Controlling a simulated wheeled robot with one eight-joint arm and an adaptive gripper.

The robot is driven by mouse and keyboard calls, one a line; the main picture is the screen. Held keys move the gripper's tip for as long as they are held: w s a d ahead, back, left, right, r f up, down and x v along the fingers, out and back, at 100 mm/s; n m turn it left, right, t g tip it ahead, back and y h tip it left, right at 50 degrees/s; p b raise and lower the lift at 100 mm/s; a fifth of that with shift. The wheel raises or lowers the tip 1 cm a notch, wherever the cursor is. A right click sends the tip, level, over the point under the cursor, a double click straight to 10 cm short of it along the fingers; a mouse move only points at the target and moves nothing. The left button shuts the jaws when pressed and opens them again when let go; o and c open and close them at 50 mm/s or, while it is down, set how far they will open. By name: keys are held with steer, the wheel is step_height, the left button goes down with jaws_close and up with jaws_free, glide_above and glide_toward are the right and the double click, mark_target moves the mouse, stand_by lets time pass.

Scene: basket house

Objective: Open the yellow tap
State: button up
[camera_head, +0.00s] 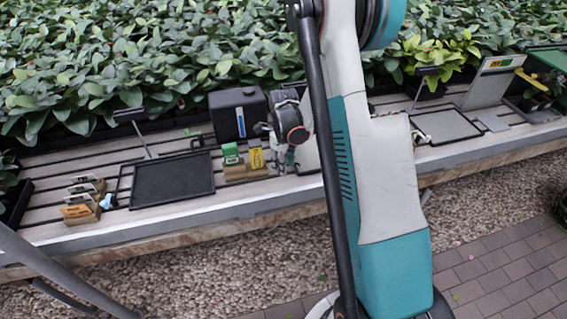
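A small yellow piece (531,79) shows at the far right of the bench, beside a grey upright panel. It looks like the yellow tap, but it is too small to make out its spout or whether it is open. My gripper (288,166) is near the middle of the bench, partly behind my arm and well to the left of the yellow piece. Its fingers are too small and too hidden to tell whether they are open or shut.
A slatted bench (215,199) runs across, with plants behind. It bears a black tray (172,180), a black box (238,114), upright cards (257,158), a grey-topped tray (446,126) and a leaning panel (491,82). Gravel and paving lie in front. My arm hides the middle.

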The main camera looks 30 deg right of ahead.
jaws_close()
steer(key=shift+d, duration=0.1)
steer(key=n, duration=0.1)
steer(key=d+n+b, duration=0.1)
steer(key=n, duration=0.2)
steer(key=shift+s+d, duration=0.1)
steer(key=shift+d, duration=0.25)
steer(key=n, duration=0.1)
steer(key=d+n+b, duration=0.1)
steer(key=n, duration=0.2)
steer(key=shift+w+d+n, duration=0.3)
steer(key=shift+d+n, duration=0.1)
steer(key=n, duration=0.2)
steer(key=w+d+n, duration=0.1)
steer(key=n, duration=0.1)
steer(key=shift+w+d+n+b, duration=0.1)
steer(key=shift+d+n+b, duration=0.1)
steer(key=shift+n+b, duration=0.15)
steer(key=shift+w+d+n, duration=0.25)
steer(key=shift+w+n, duration=0.2)
steer(key=shift+n, duration=0.65)
steer(key=shift+w+d+n, duration=0.2)
steer(key=shift+w+n, duration=0.2)
steer(key=shift+n, duration=0.65)
